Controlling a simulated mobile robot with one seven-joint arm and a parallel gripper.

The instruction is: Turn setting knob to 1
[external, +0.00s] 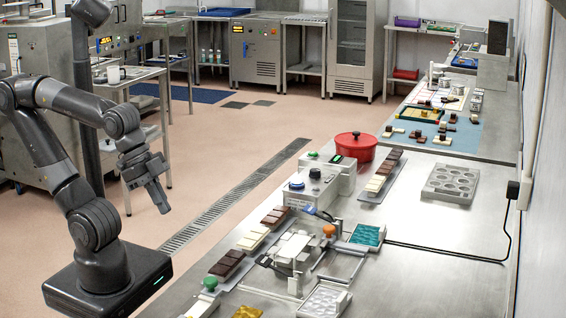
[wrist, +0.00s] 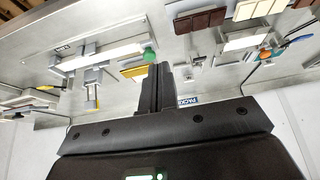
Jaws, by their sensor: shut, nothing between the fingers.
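A small black knob (external: 315,173) sits on top of a light grey box on the steel bench; it looks like the setting knob, but its marks are too small to read. A blue button (external: 297,185) is on the same box. My gripper (external: 163,205) hangs at the left of the external view, pointing down, over the floor side of the bench and well apart from the knob. In the wrist view my gripper's fingers (wrist: 158,68) are together and empty. I cannot make out the black knob in the wrist view.
Chocolate bars (external: 226,265) lie along the bench's near edge. A red lidded pot (external: 356,146) stands behind the box. A green knob (external: 210,283) is at the front; a green knob also shows in the wrist view (wrist: 150,55). A grey mould (external: 450,183) lies right, with clear bench around it.

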